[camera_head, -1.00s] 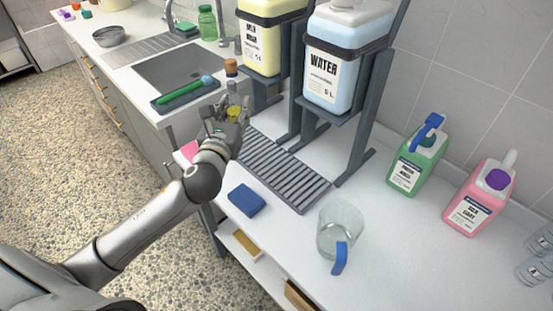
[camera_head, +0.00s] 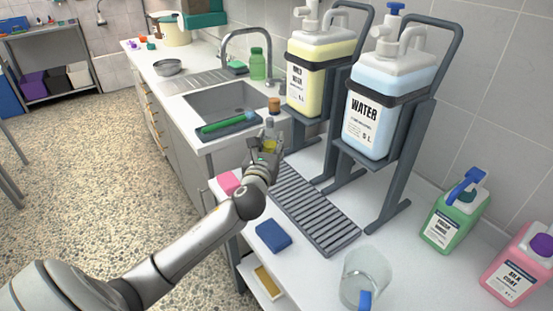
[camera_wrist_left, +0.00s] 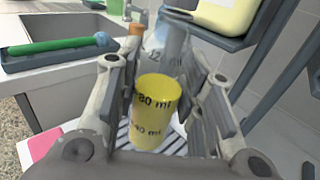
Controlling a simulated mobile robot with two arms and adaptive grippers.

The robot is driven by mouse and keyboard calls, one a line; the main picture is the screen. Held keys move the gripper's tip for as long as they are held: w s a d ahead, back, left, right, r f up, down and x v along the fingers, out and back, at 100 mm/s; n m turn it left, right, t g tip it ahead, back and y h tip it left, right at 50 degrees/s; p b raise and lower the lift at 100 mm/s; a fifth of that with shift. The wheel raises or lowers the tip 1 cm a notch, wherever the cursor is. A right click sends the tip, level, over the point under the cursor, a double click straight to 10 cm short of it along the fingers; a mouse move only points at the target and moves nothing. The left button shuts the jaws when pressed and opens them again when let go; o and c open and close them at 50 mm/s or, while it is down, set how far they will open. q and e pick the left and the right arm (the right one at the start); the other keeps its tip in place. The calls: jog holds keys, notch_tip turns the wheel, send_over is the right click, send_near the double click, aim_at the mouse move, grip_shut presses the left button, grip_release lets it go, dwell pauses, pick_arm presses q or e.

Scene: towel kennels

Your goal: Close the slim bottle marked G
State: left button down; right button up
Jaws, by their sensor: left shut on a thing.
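A slim clear container with yellow liquid and ml marks (camera_wrist_left: 158,115) stands between the fingers of my left gripper (camera_head: 266,150), which is shut on it. It looks upright; its top is partly hidden, and I see no letter G on it. In the left wrist view my left gripper (camera_wrist_left: 165,95) has one finger on each side of it. A brown cap or stopper (camera_head: 274,104) shows just above the gripper in the head view; it also shows in the left wrist view (camera_wrist_left: 137,30), left of the container. I cannot tell whether it belongs to this container. My right gripper is out of view.
A grey drip grate (camera_head: 315,210) lies beside the gripper, below stands with a yellow jug (camera_head: 308,90) and a WATER jug (camera_head: 368,120). A blue sponge (camera_head: 272,236), a clear pitcher (camera_head: 362,278) and a green bottle (camera_head: 455,215) stand nearer. The sink (camera_head: 225,100) is behind.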

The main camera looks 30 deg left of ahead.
aim_at(273, 140)
pick_arm(q)
jog(key=w+a+f+b, duration=0.2)
jog(key=w+a+f, duration=0.1)
jog(key=w+f, duration=0.3)
jog(key=shift+w+f, duration=0.4)
jog(key=shift+w, duration=0.3)
jog(key=shift+a+f, duration=0.1)
jog(key=shift+w+f+b, duration=0.15)
jog(key=shift+f+b, duration=0.25)
jog(key=shift+f, duration=0.5)
jog(key=shift+w+f+b, duration=0.1)
jog(key=shift+f+b, duration=0.3)
jog(key=shift+f, duration=0.45)
jog(key=shift+f, duration=0.1)
jog(key=c, duration=1.4)
grip_release()
jog(key=shift+f, duration=0.15)
jog(key=o, duration=0.4)
jog(key=shift+o, duration=0.2)
